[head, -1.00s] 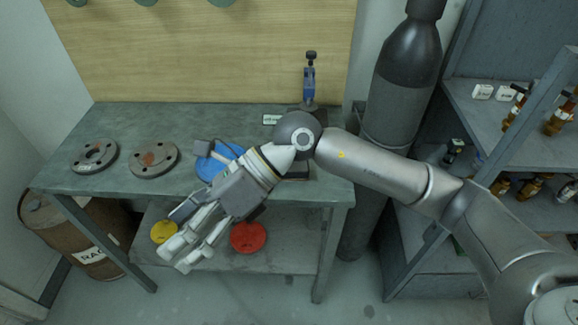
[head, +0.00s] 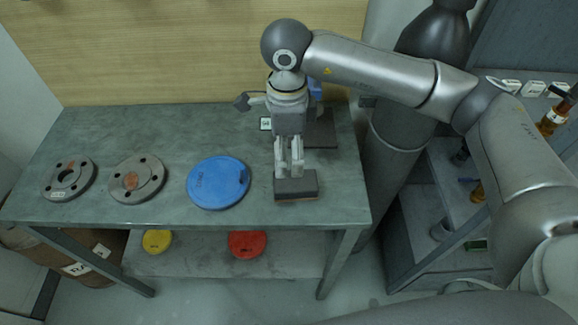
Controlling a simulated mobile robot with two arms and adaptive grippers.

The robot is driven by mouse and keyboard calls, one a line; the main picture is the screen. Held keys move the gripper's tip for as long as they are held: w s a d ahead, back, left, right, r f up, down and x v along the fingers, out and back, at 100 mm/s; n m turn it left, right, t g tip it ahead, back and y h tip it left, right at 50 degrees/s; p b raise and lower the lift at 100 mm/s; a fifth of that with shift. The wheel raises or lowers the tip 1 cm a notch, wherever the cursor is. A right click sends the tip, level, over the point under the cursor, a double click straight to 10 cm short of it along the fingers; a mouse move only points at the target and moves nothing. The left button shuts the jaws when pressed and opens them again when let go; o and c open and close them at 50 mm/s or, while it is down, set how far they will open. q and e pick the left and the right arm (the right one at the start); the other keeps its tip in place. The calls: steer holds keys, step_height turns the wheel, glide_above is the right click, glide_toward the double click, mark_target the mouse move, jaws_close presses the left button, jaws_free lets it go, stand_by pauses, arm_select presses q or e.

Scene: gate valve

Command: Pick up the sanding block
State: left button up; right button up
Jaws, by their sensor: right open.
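The sanding block (head: 297,188) is a dark grey block with a thin brownish lower edge. It lies near the front right of the green-grey workbench (head: 100,135). My right gripper (head: 290,170) comes down from above and behind it, fingers pointing at the block's back part. The fingers are open, and their tips overlap the block's far edge in the head view. I cannot tell whether they touch it. My left gripper is not in view.
A blue disc (head: 218,183) lies left of the block. Two bolted flanges (head: 137,179) (head: 69,180) lie further left. A dark base plate (head: 320,130) stands behind right. Yellow (head: 157,241) and red (head: 247,244) discs lie on the lower shelf. A gas cylinder (head: 400,130) stands right.

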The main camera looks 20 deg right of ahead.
mark_target(289, 181)
steer(key=shift+s+f+p, duration=0.15)
steer(key=shift+f+p, duration=0.05)
steer(key=shift+f, duration=0.4)
steer(key=shift+s+f+p, duration=0.15)
steer(key=shift+f, duration=0.45)
steer(key=shift+s+f, duration=0.25)
steer(key=shift+f, duration=0.95)
steer(key=shift+f+p, duration=0.4)
steer(key=shift+p, duration=0.2)
step_height(289, 181, down, 4)
steer(key=shift+s+r+p, duration=0.1)
steer(key=shift+r+p, duration=0.1)
steer(key=shift+p, duration=0.65)
steer(key=shift+f, duration=0.45)
steer(key=c, duration=0.5)
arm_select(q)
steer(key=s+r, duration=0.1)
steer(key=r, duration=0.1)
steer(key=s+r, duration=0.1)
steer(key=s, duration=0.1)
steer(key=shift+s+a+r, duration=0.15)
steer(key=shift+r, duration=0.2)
arm_select(e)
steer(key=c, duration=0.7)
